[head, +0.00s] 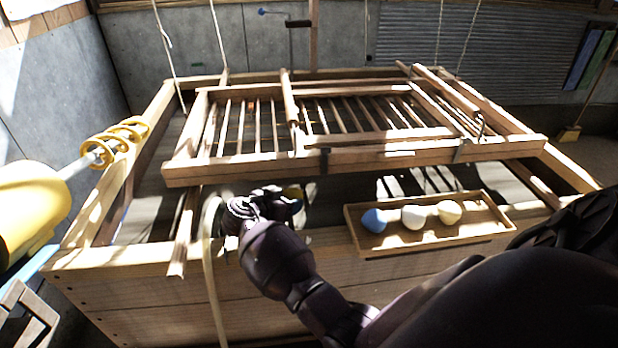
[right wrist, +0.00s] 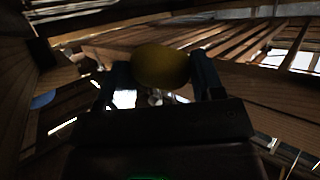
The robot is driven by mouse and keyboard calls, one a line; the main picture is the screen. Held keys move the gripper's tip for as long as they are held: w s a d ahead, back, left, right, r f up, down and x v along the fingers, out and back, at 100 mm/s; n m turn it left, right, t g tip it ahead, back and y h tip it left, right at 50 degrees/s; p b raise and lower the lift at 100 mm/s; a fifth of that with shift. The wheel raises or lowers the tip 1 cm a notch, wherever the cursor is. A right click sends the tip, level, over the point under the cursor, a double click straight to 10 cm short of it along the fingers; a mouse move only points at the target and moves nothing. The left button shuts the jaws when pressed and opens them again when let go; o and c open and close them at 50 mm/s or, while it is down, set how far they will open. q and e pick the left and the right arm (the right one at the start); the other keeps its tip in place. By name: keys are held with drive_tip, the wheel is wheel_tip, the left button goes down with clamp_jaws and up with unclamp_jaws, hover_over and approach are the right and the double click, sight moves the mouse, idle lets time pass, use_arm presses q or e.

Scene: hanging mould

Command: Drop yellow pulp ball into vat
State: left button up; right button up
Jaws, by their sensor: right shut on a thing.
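The vat (head: 140,302) is a large open wooden box filling the middle of the head view. My right gripper (head: 294,196) is over the vat's opening, just inside the front rim, and looks to be in front of the hanging mould's front bar. It is shut on the yellow pulp ball, which shows clearly between the two fingers in the right wrist view (right wrist: 160,66). In the head view the ball is mostly hidden by the gripper, with only a small dark yellow patch showing. My left gripper is not in view.
The slatted wooden mould (head: 240,170) hangs over the vat on cords. A wooden tray (head: 400,247) at the front right rim holds a blue ball (head: 374,220), a white ball (head: 413,217) and a cream ball (head: 450,212). A yellow object with rings (head: 30,205) stands at left.

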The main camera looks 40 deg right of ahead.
drive_tip(key=shift+r, duration=0.1)
drive_tip(key=o, duration=0.8)
drive_tip(key=shift+o, duration=1.1)
wheel_tip(320, 180, up, 20)
drive_tip(key=shift+p, duration=0.9)
